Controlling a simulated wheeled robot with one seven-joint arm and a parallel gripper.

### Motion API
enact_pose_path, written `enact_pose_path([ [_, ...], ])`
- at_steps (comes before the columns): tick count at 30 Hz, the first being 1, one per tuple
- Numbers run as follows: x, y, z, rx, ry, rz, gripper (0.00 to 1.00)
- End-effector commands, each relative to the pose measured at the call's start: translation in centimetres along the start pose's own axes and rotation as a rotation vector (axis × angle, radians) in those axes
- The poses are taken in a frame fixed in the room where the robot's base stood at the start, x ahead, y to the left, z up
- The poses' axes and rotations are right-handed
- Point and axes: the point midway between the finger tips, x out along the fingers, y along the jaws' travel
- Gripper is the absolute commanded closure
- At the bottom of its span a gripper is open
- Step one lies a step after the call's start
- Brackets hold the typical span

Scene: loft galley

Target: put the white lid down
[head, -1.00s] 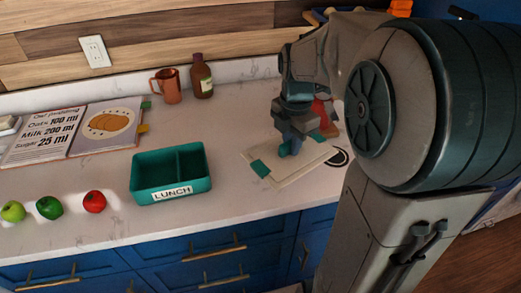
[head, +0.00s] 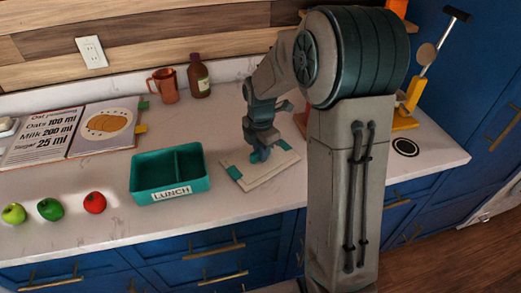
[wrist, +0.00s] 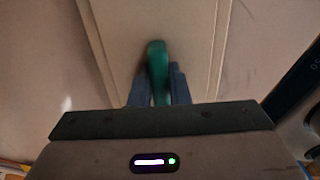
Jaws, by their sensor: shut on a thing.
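The white lid (head: 274,172) is a flat pale rectangle with teal clips at its ends. In the head view it is just right of the teal lunch box (head: 146,196), apart from it. My gripper (head: 262,152) points down over the lid and is shut on a teal grip at its middle. In the wrist view the fingers (wrist: 158,92) close around this teal grip (wrist: 157,62), with the lid panel (wrist: 118,35) beyond. I cannot tell whether the lid touches the counter. The box is open, with a divider and a LUNCH label.
Green and red fruit (head: 49,209) lie along the front left. An open recipe book (head: 70,135), a copper mug (head: 163,84) and a brown bottle (head: 199,76) stand behind. A yellow stand (head: 405,118) and a black round mark (head: 405,147) are at the right. Counter in front of the lid is bare.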

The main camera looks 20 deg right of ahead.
Motion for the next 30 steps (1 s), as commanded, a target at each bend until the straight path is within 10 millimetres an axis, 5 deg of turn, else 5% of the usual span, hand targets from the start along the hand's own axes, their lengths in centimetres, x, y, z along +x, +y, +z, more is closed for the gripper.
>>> enact_pose_path([
  [9,0.3,0.0,0.0,0.000,0.000,0.001,1.00],
  [10,0.4,0.0,0.0,0.000,0.000,0.001,0.81],
  [12,0.3,0.0,0.0,-0.001,0.000,0.001,0.62],
  [23,-0.3,0.0,0.0,-0.001,0.000,0.001,0.62],
  [30,-4.2,0.1,0.0,-0.001,-0.003,0.006,0.62],
])
